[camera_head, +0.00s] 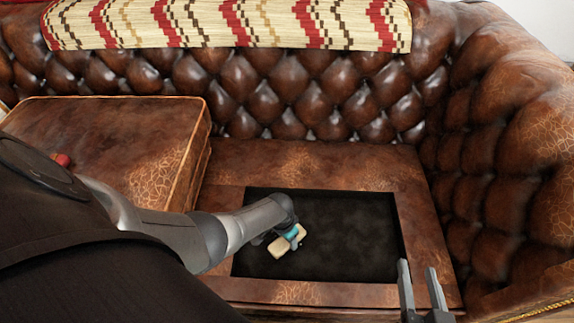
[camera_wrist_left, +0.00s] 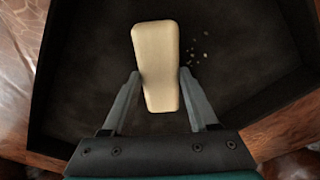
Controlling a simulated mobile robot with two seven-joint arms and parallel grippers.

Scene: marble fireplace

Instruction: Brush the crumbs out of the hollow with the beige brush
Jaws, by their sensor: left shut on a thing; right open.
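The beige brush (camera_head: 284,246) is in the left part of the dark hollow (camera_head: 350,235) in the brown leather seat. My left gripper (camera_head: 292,234) reaches in from the left and is shut on it. In the left wrist view the brush (camera_wrist_left: 157,62) lies between the two fingers (camera_wrist_left: 158,92), its long side pointing away from the wrist. The crumbs (camera_wrist_left: 198,52) are small pale specks on the hollow's floor, just right of the brush in that view. I cannot make them out in the head view. My right gripper (camera_head: 422,287) is open and empty over the seat's front edge, right of the hollow.
The tufted back (camera_head: 290,95) carries a striped woven throw (camera_head: 235,24). A tufted armrest (camera_head: 510,150) bounds the right.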

